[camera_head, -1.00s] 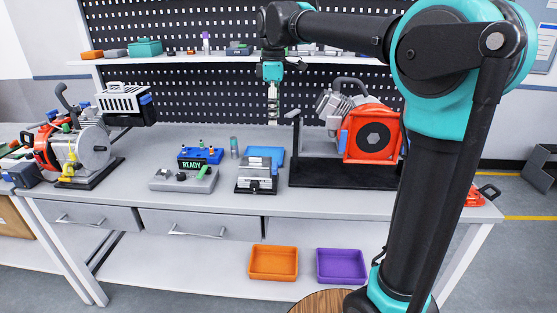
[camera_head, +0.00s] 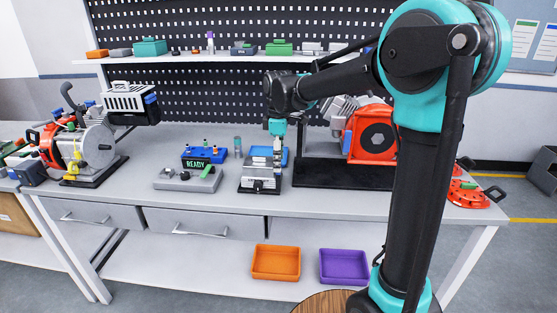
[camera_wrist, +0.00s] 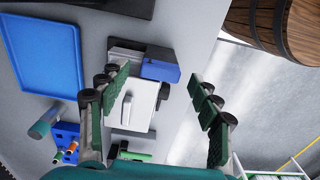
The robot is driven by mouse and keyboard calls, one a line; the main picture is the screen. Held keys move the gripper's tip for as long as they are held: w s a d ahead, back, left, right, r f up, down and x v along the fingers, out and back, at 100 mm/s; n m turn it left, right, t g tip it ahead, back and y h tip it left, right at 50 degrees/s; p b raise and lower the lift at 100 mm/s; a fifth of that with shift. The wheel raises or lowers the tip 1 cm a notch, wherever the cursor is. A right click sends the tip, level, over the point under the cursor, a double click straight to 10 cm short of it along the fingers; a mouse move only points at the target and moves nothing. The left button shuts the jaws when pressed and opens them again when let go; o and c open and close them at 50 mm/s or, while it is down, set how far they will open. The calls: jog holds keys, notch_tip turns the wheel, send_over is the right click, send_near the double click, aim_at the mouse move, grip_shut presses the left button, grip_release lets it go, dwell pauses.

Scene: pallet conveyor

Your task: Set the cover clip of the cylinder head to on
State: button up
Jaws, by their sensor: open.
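My gripper (camera_head: 277,163) points down at the right side of a grey metal block (camera_head: 260,172) on a dark base on the bench. In the wrist view my gripper (camera_wrist: 158,84) is open and empty, its two green-padded fingers wide apart. Between and beyond them lies the block's pale top (camera_wrist: 141,102) with a raised bar, and a blue block (camera_wrist: 160,70) is beside it. A finned light piece with a blue end (camera_head: 130,98) stands on the left engine. No label shows which is the cylinder head, and I cannot tell the clip's setting.
A blue tray (camera_wrist: 45,50) lies behind the block. Orange and purple bins (camera_head: 276,263) (camera_head: 344,266) are below.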

jog(key=shift+f, duration=0.1)
jog(key=shift+c, duration=0.6)
jog(key=c, duration=1)
jog(key=shift+c, duration=0.2)
jog(key=shift+m, duration=0.4)
jog(key=m, duration=0.4)
jog(key=shift+w+a, duration=0.1)
jog(key=shift+a, duration=0.2)
jog(key=m, duration=0.4)
jog(key=shift+w+a, duration=0.15)
jog(key=shift+a, duration=0.1)
jog(key=m, duration=0.4)
jog(key=shift+w+a+m, duration=0.15)
jog(key=shift+w+m, duration=0.1)
jog(key=shift+m, duration=0.15)
jog(key=shift+w+m, duration=0.15)
jog(key=shift+m, duration=0.9)
jog(key=shift+w+m, duration=0.1)
jog(key=shift+m, duration=0.95)
